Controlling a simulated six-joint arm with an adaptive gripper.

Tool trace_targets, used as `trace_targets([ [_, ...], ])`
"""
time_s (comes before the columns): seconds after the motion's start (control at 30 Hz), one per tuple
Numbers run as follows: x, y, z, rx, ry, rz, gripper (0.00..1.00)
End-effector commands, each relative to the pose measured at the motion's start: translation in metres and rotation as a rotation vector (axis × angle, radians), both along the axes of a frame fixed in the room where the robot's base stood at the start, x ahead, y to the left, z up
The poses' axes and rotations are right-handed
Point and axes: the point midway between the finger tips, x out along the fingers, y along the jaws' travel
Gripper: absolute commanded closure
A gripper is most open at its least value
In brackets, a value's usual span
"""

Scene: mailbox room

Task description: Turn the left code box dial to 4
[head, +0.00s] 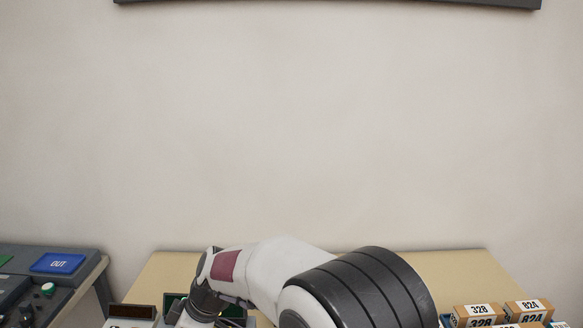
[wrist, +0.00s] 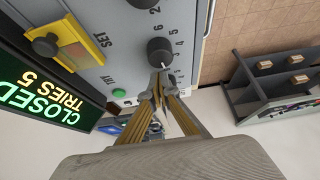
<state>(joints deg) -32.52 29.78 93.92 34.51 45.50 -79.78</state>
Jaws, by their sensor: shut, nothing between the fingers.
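In the wrist view a grey code box panel (wrist: 118,25) appears upside down, with a round dark dial (wrist: 160,50) ringed by small digits. A light mark shows at the dial's lower edge; which digit it points to is too small to tell surely. My gripper (wrist: 159,80) is shut and empty, its tips right at the dial's lower edge; contact is not clear. A lit display (wrist: 40,95) reads CLOSED, TRIES 5. In the head view my arm covers much of the boxes, and my gripper is hidden.
A green button (wrist: 119,93) and a yellow-framed knob (wrist: 47,46) are on the panel. In the head view, boxes marked 328 (head: 479,311) and 824 (head: 529,307) stand at right, and a console with a blue OUT plate (head: 58,263) is at left.

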Motion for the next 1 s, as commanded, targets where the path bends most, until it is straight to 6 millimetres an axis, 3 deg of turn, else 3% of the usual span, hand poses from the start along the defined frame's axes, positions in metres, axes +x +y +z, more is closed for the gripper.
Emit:
trace_targets([
  [0.57, 0.001, -0.002, 0.004, 0.001, -0.001, 0.0, 1.0],
  [1.0, 0.001, -0.002, 0.034, 0.001, -0.001, 0.0, 1.0],
])
